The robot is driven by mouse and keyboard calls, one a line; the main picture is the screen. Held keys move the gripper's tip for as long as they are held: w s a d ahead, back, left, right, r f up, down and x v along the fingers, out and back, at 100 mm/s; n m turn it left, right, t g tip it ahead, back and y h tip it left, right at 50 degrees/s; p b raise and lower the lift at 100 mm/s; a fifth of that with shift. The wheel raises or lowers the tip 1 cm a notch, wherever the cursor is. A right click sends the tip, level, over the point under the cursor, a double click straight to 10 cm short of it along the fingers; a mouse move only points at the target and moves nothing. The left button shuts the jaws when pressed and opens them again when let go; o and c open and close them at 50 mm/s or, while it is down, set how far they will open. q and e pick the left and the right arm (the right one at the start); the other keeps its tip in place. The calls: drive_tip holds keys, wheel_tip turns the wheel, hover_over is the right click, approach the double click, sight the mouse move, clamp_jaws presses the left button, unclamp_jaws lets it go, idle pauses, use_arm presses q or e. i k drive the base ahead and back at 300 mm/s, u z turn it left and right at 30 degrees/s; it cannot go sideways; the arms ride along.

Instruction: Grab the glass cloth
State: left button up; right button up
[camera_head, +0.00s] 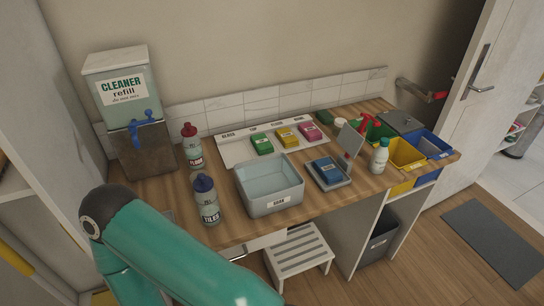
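Several folded cloths or pads show on the wooden counter. A green cloth (262,144), a yellow cloth (287,137) and a pink cloth (309,131) lie in a row on a white labelled board (235,154) at the back. A blue cloth (327,171) lies in a small grey tray (331,186) in front of an upright grey panel (350,140). A teal arm of mine crosses the lower left, but neither gripper is in view.
A grey basin (271,206) stands mid-counter. The TILES bottle (207,202), FLOOR bottle (192,150) and cleaner dispenser (124,95) stand left. A white bottle (380,156), yellow bin (405,153) and blue bin (432,144) stand right. A step stool (300,256) is below.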

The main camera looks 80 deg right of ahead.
sight(325, 168)
drive_tip(key=z, duration=0.15)
drive_tip(key=k, duration=1.85)
drive_tip(key=u, duration=1.7)
drive_tip(key=i, duration=0.1)
drive_tip(key=z, duration=3.25)
drive_tip(key=i, duration=0.25)
drive_tip(key=z, duration=1.2)
drive_tip(key=i, duration=0.85)
drive_tip(key=u, duration=0.45)
